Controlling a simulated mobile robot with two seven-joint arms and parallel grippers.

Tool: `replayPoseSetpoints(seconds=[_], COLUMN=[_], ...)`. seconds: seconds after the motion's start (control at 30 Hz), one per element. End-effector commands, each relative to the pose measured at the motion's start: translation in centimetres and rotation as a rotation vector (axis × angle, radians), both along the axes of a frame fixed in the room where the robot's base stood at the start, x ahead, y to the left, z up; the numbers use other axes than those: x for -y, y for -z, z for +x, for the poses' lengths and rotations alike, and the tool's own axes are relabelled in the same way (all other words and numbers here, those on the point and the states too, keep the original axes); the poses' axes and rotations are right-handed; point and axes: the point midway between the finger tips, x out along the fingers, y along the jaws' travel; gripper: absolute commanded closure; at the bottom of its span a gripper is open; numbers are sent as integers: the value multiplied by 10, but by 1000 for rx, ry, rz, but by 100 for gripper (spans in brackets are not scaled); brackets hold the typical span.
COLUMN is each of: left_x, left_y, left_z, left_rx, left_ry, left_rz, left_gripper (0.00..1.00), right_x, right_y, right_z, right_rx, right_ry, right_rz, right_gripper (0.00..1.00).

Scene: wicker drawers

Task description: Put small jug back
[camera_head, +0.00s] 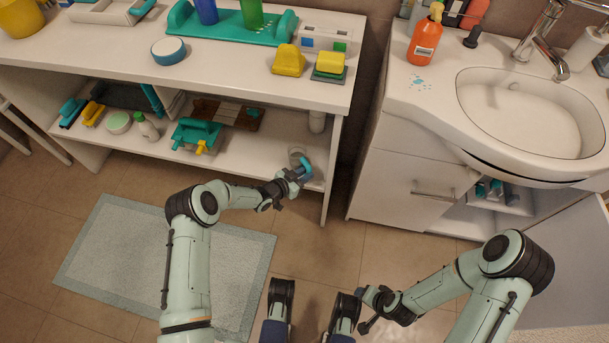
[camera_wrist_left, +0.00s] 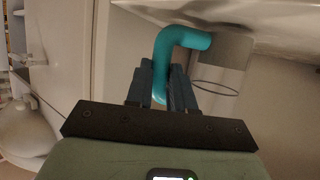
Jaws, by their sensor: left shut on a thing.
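The small jug (camera_head: 297,156) is at the right end of the white unit's lower shelf, with a grey, see-through-looking body and a teal handle (camera_head: 303,172). My left gripper (camera_head: 291,178) is shut on that handle at the shelf's front edge. In the left wrist view the teal handle (camera_wrist_left: 180,38) runs between the dark fingers, with the jug's grey body (camera_wrist_left: 222,50) to the right. I cannot tell whether the jug's base touches the shelf. My right gripper (camera_head: 368,308) is low in the head view, away from the shelf; its finger opening is unclear.
A washbasin cabinet (camera_head: 400,185) stands to the right. A bath mat (camera_head: 120,250) lies on the floor.

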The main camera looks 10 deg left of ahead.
Motion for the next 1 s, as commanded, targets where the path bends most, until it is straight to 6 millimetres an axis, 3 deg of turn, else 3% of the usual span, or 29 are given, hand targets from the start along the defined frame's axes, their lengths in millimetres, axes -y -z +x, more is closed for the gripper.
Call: replayPoseSetpoints(seconds=[0.47, 0.5, 0.57, 1.0], left_x=[0, 0, 0, -5], left_y=[4, 5, 4, -3], left_z=[1, 0, 0, -5], left_rx=[5, 2, 2, 2], left_ry=[1, 0, 0, -1], left_rz=[0, 0, 0, 0], left_gripper=[100, 68, 52, 52], right_x=[3, 3, 3, -1], right_y=[4, 4, 3, -4], right_z=[6, 6, 6, -3], right_rx=[14, 15, 15, -6], right_ry=[6, 6, 6, -3], right_rz=[-7, -7, -7, 3], right_gripper=[42, 42, 42, 42])
